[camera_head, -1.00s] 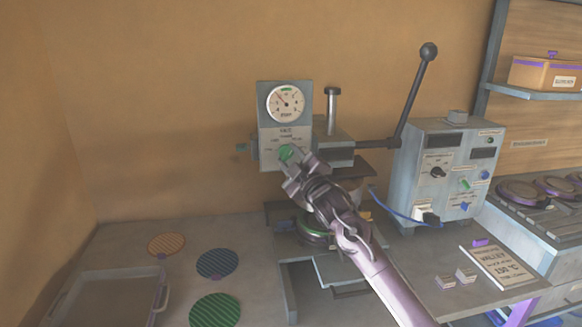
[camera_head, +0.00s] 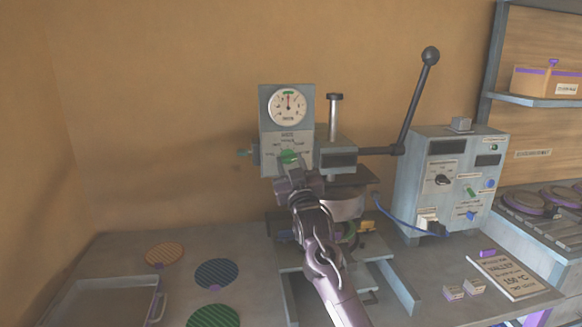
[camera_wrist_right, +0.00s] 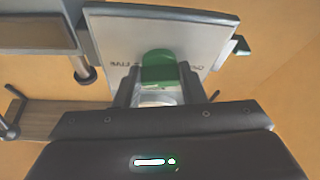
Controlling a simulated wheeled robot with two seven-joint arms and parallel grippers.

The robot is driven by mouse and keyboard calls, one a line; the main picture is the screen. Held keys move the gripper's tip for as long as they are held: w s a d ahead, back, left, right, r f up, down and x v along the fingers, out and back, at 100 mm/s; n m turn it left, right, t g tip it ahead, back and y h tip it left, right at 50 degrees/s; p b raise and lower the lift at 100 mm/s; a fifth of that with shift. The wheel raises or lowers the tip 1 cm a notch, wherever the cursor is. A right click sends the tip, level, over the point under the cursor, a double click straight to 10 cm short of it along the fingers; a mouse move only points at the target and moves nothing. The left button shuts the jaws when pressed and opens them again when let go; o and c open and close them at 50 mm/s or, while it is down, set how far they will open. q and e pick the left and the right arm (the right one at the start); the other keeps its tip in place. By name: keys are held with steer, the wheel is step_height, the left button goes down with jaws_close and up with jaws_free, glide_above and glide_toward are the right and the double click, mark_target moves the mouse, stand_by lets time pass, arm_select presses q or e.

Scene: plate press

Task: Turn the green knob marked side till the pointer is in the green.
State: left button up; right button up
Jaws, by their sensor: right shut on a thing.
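The green knob (camera_head: 289,156) sits on the front of the grey press panel (camera_head: 270,135), below the round dial (camera_head: 288,107). The dial's pointer stands about straight up, at the small green band at the top. My right gripper (camera_head: 289,168) is shut on the green knob, which also shows between the fingers in the right wrist view (camera_wrist_right: 160,66). The lettering around the knob is too small to read surely. The gripper partly hides the knob. My left gripper is not in view.
A long black-knobbed lever (camera_head: 416,100) rises at the right, beside a grey control box (camera_head: 447,175). Round mats (camera_head: 216,273) and a tray (camera_head: 110,285) lie on the bench at the left.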

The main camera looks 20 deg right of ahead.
steer(key=shift+f, duration=0.15)
stand_by(0.3)
steer(key=o, duration=1)
steer(key=b+v, duration=0.2)
steer(key=v, duration=0.5)
steer(key=shift+s+a+f, duration=0.1)
steer(key=shift+s+a, duration=0.1)
steer(key=shift+s, duration=0.15)
